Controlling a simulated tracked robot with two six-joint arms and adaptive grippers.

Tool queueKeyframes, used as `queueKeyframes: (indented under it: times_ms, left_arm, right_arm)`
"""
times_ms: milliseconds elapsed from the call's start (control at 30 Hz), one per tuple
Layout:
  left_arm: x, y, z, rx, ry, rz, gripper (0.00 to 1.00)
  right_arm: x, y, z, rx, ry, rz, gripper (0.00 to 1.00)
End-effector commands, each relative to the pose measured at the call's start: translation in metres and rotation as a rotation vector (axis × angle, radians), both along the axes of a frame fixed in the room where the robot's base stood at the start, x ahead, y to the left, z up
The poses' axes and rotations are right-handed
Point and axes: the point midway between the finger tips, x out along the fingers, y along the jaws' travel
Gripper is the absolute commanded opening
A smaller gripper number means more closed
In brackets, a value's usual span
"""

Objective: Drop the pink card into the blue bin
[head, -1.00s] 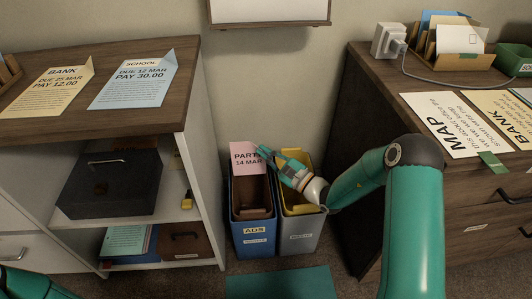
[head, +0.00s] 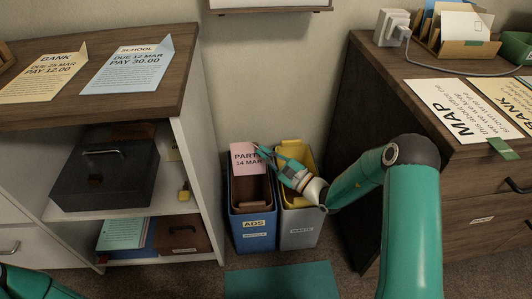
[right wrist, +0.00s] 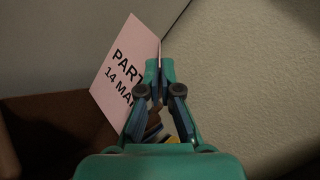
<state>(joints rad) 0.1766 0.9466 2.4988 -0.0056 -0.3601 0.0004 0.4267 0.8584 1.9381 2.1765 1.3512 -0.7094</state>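The pink card (head: 247,160), printed "PARTY 14 MAR", is held upright above the blue bin (head: 252,238), at its back part. The blue bin is labelled "ADS" and has brown contents. My right gripper (head: 261,150) is shut on the card's right edge. The right wrist view shows the fingertips (right wrist: 160,72) pinching the pink card (right wrist: 122,72), with the card's face to the left. My left gripper is out of view; only part of my left arm shows at the bottom left of the head view.
A grey bin (head: 300,236) with yellow inside stands touching or close to the blue bin's right side. A white shelf unit (head: 200,190) with a black box (head: 105,178) is on the left. A dark wooden desk (head: 350,130) is on the right. A teal mat (head: 280,282) lies in front.

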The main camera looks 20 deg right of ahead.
Motion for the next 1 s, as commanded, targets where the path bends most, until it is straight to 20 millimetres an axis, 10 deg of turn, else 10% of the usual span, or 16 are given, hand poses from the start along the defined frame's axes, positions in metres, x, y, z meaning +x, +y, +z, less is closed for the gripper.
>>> queueKeyframes:
  times_ms: [1000]
  left_arm:
    - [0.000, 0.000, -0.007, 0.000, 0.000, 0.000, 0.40]
  right_arm:
    - [0.000, 0.000, -0.041, 0.000, 0.001, -0.001, 0.00]
